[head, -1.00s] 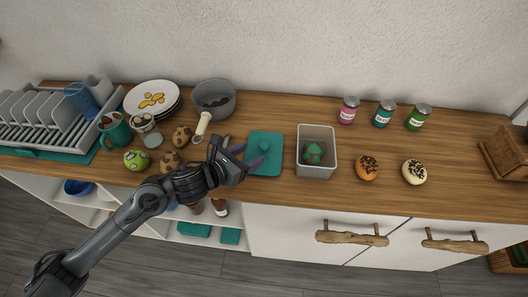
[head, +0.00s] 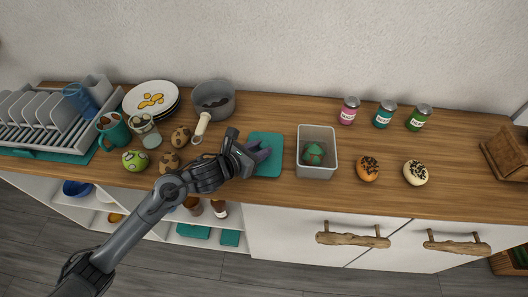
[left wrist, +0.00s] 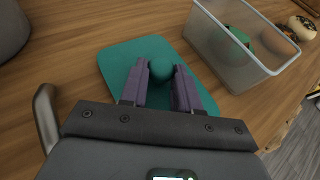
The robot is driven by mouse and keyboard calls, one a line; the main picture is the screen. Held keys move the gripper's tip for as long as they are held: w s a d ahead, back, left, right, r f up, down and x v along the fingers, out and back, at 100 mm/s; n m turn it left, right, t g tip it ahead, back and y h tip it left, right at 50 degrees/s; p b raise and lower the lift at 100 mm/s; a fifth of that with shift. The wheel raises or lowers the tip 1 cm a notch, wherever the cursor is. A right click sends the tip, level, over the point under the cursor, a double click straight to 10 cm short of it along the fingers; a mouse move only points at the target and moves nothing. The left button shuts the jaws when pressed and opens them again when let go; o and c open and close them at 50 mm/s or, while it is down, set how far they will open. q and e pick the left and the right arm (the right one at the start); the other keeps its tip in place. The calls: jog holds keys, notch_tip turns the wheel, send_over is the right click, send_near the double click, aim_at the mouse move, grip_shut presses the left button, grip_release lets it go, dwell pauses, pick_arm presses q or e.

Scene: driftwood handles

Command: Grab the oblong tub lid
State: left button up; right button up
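The oblong tub lid (head: 267,170) is a teal rounded rectangle lying flat on the wooden counter. It also shows in the left wrist view (left wrist: 118,62), with a round teal knob (left wrist: 161,68) on top. My left gripper (head: 262,152) is over the lid, partly hiding it and its knob in the head view. In the left wrist view, its two purple fingers (left wrist: 162,72) stand on either side of the knob with a gap between them. They look open; contact with the knob is not clear. My right gripper is not in view.
A clear grey tub (head: 317,170) with a teal-green item inside stands just right of the lid. A grey pot (head: 224,101) with a pale handle is behind left. Two donuts (head: 368,168) and several jars (head: 385,114) are further right. Brown-patched round items (head: 169,161) lie left.

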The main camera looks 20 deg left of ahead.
pick_arm(q)
jog(key=c, duration=0.3)
jog(key=shift+r, duration=0.1)
